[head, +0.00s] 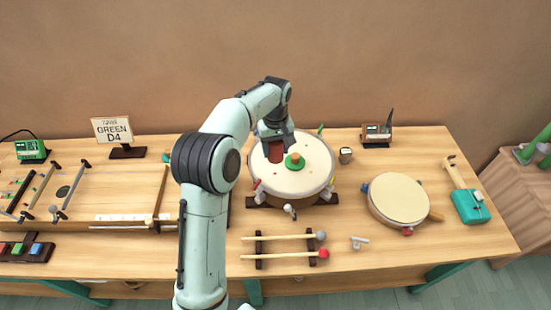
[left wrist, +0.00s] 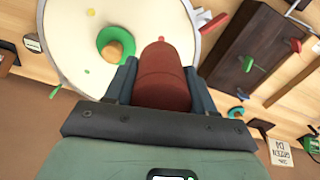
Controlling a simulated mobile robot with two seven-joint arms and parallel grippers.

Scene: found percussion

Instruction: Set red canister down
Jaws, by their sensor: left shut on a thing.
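The red canister (left wrist: 163,78) is between the fingers of my left gripper (left wrist: 165,85) in the left wrist view. In the head view my left gripper (head: 275,140) reaches over the left part of the big round drum (head: 312,181), and the red canister (head: 275,153) shows below it, partly hidden. The canister is over or on the pale drum head; I cannot tell whether it touches. A green ring with an orange-brown knob (head: 295,161) sits on the drum head just right of the canister. The right gripper does not show.
A smaller drum (head: 398,199) and a teal device (head: 470,206) stand to the right. Two mallets (head: 280,237) lie on a rack in front. A small cup (head: 346,155) stands behind the big drum's right side. A wooden board instrument (head: 120,187) fills the left.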

